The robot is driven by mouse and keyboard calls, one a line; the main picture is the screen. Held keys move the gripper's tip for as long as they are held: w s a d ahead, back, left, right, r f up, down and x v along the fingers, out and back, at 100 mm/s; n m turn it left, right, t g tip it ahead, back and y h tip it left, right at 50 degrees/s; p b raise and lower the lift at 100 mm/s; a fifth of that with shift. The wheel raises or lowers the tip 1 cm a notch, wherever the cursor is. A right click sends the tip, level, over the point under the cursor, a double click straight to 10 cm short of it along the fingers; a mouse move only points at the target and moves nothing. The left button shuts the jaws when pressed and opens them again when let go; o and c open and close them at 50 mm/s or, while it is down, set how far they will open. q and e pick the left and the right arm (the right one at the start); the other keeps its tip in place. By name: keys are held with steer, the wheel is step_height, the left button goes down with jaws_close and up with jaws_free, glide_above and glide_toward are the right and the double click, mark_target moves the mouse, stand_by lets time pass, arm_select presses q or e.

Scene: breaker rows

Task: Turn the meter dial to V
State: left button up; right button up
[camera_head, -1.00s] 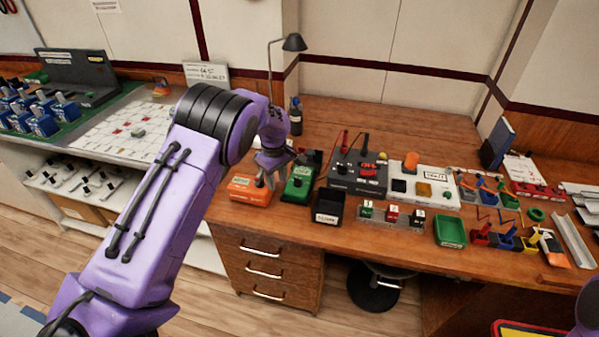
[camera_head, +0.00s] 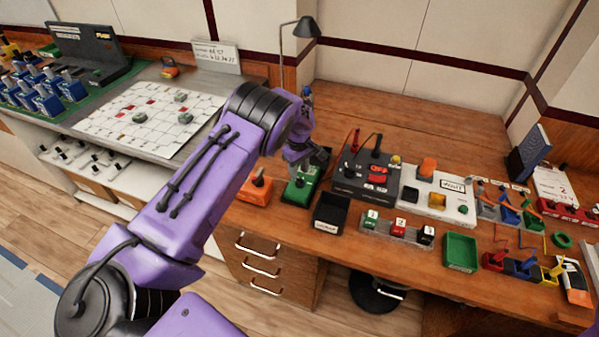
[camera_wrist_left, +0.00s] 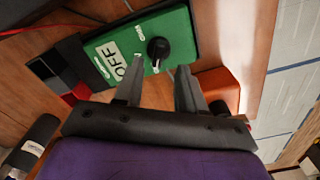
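The green meter (camera_head: 299,191) lies on the wooden bench beside an orange box, partly hidden by my left gripper. In the left wrist view the meter (camera_wrist_left: 180,28) has a white display (camera_wrist_left: 111,60) reading OFF and a black round dial (camera_wrist_left: 158,47) with a light pointer mark. Small white letters stand around the dial, too small to read surely. My left gripper (camera_wrist_left: 158,72) is open and empty. Its two fingers point at the meter with the dial ahead of and between them, apart from it. The gripper also shows over the meter in the head view (camera_head: 302,170). My right gripper is not in view.
The orange box (camera_head: 254,188) stands left of the meter and a black bin (camera_head: 331,213) to its right. A dark grey box (camera_head: 349,184) with leads stands behind the bin. A lamp (camera_head: 305,28) rises at the back. The rear bench top is clear.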

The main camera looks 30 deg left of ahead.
mark_target(300, 178)
arm_select(q)
steer(key=f, duration=0.3)
steer(key=shift+w+f, duration=0.2)
steer(key=shift+w, duration=0.05)
steer(key=shift+s, duration=0.15)
steer(key=shift+c, duration=0.3)
jaws_close()
